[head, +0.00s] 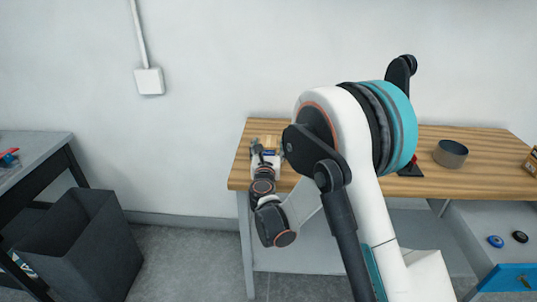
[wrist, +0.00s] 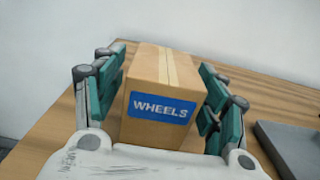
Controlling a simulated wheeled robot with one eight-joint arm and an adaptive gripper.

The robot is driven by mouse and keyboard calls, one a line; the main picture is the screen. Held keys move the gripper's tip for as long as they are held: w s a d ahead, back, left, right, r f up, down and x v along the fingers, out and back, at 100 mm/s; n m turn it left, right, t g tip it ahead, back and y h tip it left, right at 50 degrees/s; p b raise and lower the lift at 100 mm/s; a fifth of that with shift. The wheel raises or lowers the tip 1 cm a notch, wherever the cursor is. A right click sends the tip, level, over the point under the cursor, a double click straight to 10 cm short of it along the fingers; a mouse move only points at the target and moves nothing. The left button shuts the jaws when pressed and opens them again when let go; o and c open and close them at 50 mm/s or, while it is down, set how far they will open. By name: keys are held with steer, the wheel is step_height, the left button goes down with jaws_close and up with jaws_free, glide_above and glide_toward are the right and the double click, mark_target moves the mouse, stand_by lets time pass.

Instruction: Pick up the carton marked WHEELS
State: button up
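The brown carton marked WHEELS (wrist: 160,85), with a blue label and pale tape along its top, stands upright in the wrist view. It shows small and partly hidden by my gripper on the wooden table in the head view (head: 271,140). My gripper (wrist: 165,100) has its teal-padded fingers spread, one on each side of the carton. A narrow gap shows on the left; on the right the pad is very close, and contact is unclear. The carton's lower part is hidden behind the gripper's palm.
The wooden table (head: 470,182) also bears a grey round bowl (head: 450,153) and a dark-based item beside my arm. A dark bin (head: 82,250) stands at left. A pulled-out drawer (head: 490,220) at right holds a blue and a black round piece.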

steer(key=c, duration=1)
steer(key=shift+o, duration=0.2)
